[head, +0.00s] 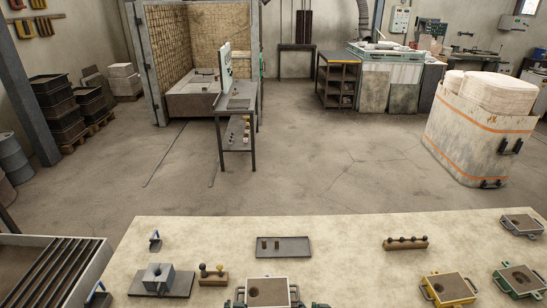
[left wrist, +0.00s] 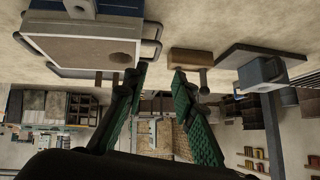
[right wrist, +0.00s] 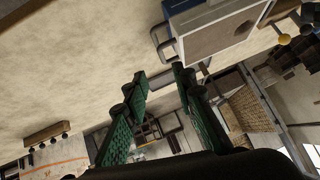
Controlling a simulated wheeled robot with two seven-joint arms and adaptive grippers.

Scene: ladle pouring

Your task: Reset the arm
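My right gripper (head: 320,304) barely shows at the bottom edge of the head view, beside a grey-framed mould box (head: 267,292) with a dark hollow. In the right wrist view my right gripper (right wrist: 160,74) has its green-padded fingers apart with nothing between them. In the left wrist view my left gripper (left wrist: 160,72) is also spread and empty. The mould box (left wrist: 95,50) is near its fingers there, and a wooden block (left wrist: 190,62) with a knob is close by. No ladle can be made out.
The pale table (head: 345,228) holds a grey block on a plate (head: 160,279), a knobbed wooden block (head: 213,279), a shallow tray (head: 284,246), a wooden rack (head: 405,243), a yellow-framed mould (head: 449,289) and a green-framed mould (head: 519,279). A slatted bin (head: 50,270) stands left. The table's middle has bare room.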

